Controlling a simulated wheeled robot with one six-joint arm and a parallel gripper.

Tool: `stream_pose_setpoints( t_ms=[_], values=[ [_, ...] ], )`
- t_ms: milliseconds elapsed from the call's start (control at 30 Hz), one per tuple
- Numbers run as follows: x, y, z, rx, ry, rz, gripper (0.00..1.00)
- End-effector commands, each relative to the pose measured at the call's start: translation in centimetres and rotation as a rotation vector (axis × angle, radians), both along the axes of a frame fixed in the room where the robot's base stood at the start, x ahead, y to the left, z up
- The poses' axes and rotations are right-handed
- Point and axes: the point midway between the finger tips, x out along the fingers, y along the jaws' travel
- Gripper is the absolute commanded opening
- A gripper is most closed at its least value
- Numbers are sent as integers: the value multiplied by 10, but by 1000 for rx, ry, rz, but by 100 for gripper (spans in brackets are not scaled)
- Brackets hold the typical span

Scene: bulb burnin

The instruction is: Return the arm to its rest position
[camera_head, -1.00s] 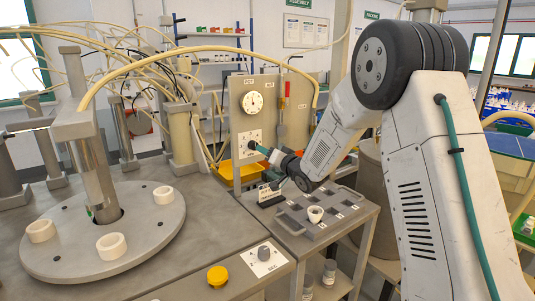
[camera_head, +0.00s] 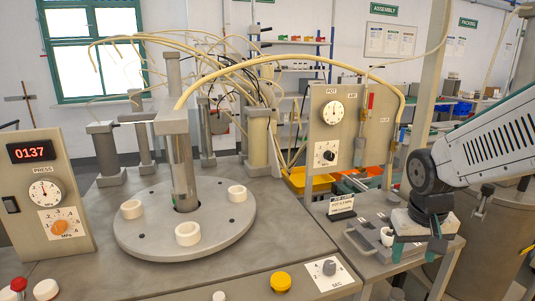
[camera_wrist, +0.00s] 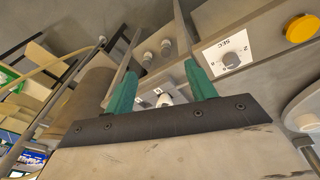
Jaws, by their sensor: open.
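My gripper (camera_head: 417,250) hangs from my arm at the right of the head view, pointing down over the right part of the small side table. Its two teal fingers are apart with nothing between them. In the wrist view my gripper (camera_wrist: 161,75) shows both teal fingers spread. A small white cup (camera_head: 387,237) sits in the grey slotted tray (camera_head: 357,240) just left of the fingers. Whether the fingers touch the tray cannot be told.
An upright panel with a dial (camera_head: 332,113) and a black knob (camera_head: 328,155) stands behind the side table. The round turntable (camera_head: 150,237) with white rings is left. A yellow button (camera_head: 281,282) and a timer knob (camera_head: 328,267) are on the front bench.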

Motion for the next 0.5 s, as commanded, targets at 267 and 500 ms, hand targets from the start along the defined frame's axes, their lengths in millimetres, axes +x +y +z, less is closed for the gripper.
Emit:
stream_pose_setpoints(
  t_ms=[267,500],
  values=[
    [-139,29,43,73,174,71,56],
    [-182,41,62,96,88,90,56]
  ],
)
